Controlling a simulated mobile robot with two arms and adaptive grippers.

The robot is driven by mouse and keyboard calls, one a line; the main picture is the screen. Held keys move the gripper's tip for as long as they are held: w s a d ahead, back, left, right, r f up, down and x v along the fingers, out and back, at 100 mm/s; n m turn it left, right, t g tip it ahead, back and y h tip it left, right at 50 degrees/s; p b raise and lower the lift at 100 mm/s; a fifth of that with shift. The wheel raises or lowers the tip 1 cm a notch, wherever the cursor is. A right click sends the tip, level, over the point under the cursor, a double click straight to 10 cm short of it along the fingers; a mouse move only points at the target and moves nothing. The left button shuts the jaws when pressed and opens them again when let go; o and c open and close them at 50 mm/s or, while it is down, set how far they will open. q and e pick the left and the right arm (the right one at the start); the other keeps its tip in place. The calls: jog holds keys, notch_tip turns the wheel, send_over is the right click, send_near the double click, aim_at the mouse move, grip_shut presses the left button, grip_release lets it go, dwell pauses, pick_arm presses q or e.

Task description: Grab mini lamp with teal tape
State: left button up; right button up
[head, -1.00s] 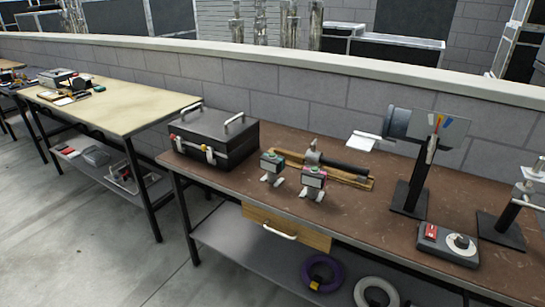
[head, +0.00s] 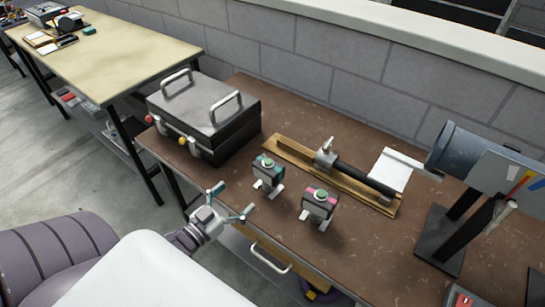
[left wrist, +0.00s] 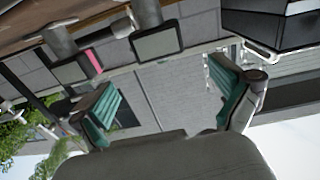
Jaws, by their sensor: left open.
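The mini lamp with teal tape (head: 268,174) stands upright on the brown workbench. A similar lamp with pink tape (head: 319,206) stands to its right. My left gripper (head: 232,201) is open and empty, off the bench's front edge, left of and nearer than the teal lamp, not touching it. In the left wrist view, which looks upside down, the open fingers (left wrist: 168,102) frame a gap. A lamp (left wrist: 158,44) without visible pink shows above that gap, its tape colour unclear. The pink-taped lamp (left wrist: 72,68) is left of it. My right gripper is not in view.
A black toolbox (head: 212,120) stands behind and left of the lamps. A wooden board with a dark-handled tool (head: 352,178) lies behind them. A grey machine on a stand (head: 455,225) is at the right. A drawer handle (head: 270,260) juts from the bench front.

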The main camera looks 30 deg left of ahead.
aim_at(262, 173)
pick_arm(q)
jog(key=w, duration=0.4)
jog(key=shift+w+d+r+p, duration=0.15)
jog(key=shift+d+r+p, duration=0.2)
jog(key=shift+p, duration=0.05)
jog(key=w, duration=0.3)
jog(key=shift+w+d+f, duration=0.15)
jog(key=shift+f, duration=0.1)
jog(key=shift+w, duration=0.25)
jog(key=shift+w+r+p, duration=0.1)
jog(key=shift+w+p, duration=0.25)
jog(key=shift+p, duration=0.05)
jog(key=w, duration=0.2)
jog(key=w+p, duration=0.1)
jog(key=shift+w+d+f, duration=0.2)
jog(key=shift+w+d, duration=0.1)
jog(key=shift+d, duration=0.05)
jog(key=shift+w+f, duration=0.1)
jog(key=shift+w, duration=0.2)
jog(key=shift+s, duration=0.1)
jog(key=shift+c, duration=1.7)
jog(key=c, duration=0.8)
jog(key=shift+c, duration=0.8)
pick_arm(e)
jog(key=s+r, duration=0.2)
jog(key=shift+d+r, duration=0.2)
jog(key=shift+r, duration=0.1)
pick_arm(q)
jog(key=shift+r, duration=0.2)
